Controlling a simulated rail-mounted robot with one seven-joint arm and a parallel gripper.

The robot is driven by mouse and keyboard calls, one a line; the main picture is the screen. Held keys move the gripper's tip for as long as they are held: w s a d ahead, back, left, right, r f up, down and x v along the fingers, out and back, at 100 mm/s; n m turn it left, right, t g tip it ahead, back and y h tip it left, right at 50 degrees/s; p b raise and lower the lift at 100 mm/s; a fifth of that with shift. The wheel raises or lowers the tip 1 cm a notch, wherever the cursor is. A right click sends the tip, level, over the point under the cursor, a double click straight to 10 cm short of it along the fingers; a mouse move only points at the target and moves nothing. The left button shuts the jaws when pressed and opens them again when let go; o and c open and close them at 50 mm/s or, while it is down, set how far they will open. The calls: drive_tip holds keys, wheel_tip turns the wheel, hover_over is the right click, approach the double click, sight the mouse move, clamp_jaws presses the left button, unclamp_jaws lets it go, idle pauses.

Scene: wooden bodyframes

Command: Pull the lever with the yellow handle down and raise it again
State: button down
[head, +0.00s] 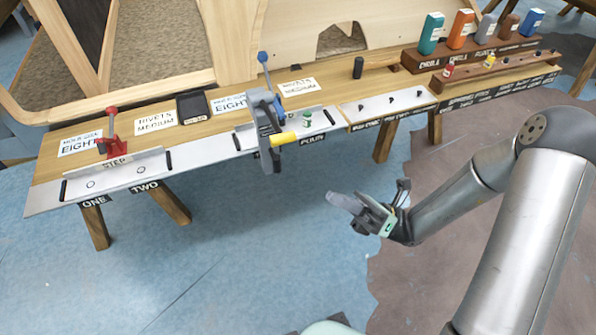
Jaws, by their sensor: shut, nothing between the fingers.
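The lever with the yellow handle (284,139) belongs to a grey-blue press-like device (265,122) at the front edge of the bench. The yellow handle sticks out toward the right, tilted slightly upward, at about the level of the bench edge. My gripper (344,203) is below and to the right of the handle, in front of the bench, clearly apart from it. Its fingers look shut and empty, pointing to the left.
The wooden bench (215,130) carries a red lever tool (110,130), a blue-knobbed lever (264,62), a small green-capped bottle (307,118) and several label cards. Coloured bottles (461,29) stand on the rack at right. The floor before the bench is clear.

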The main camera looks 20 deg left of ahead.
drive_tip(key=a+r+m+t+y, duration=0.1)
drive_tip(key=a+r, duration=0.7)
drive_tip(key=a, duration=0.1)
drive_tip(key=shift+r+m+t+y, duration=0.2)
drive_tip(key=shift+m+t+y, duration=0.1)
drive_tip(key=shift+m+t, duration=0.1)
drive_tip(key=shift+a+r, duration=0.1)
drive_tip(key=shift+a, duration=0.05)
